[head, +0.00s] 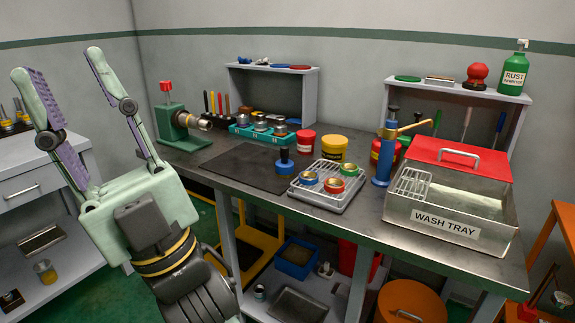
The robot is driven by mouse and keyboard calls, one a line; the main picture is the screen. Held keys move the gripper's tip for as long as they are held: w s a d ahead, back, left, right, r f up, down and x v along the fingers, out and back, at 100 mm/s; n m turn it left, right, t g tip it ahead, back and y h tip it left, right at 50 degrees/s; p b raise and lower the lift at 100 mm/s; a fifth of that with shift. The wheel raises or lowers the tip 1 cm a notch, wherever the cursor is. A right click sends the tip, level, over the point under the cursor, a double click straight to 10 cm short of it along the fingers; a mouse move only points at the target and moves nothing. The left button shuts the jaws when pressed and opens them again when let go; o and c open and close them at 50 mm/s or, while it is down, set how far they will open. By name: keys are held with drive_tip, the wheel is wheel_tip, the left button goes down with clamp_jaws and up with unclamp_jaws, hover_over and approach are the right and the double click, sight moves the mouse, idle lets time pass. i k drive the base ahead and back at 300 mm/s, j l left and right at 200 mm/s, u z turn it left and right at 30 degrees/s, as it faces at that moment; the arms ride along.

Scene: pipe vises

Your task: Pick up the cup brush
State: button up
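My gripper (65,102) is raised at the left of the head view, with its two pale green, purple-padded fingers spread wide and nothing between them. It is apart from the workbench items. I cannot tell for certain which item is the cup brush. A small blue piece with a black upright top (284,163) stands at the right end of the dark mat (237,168) and may be it. Several metal cup-shaped pieces (261,123) sit in a teal holder (243,132) behind the mat.
A green vise (180,128) stands at the bench's back left. A drying rack (318,199) holds small coloured rings. A blue pump stand (384,155) and the wash tray (450,222) with its red lid (463,157) fill the right. The dark mat is mostly clear.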

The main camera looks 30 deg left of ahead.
sight(285, 167)
drive_tip(key=i+j+u, duration=0.2)
drive_tip(key=u, duration=0.2)
drive_tip(key=i+j+u, duration=0.5)
drive_tip(key=u, duration=0.25)
drive_tip(key=i, duration=0.5)
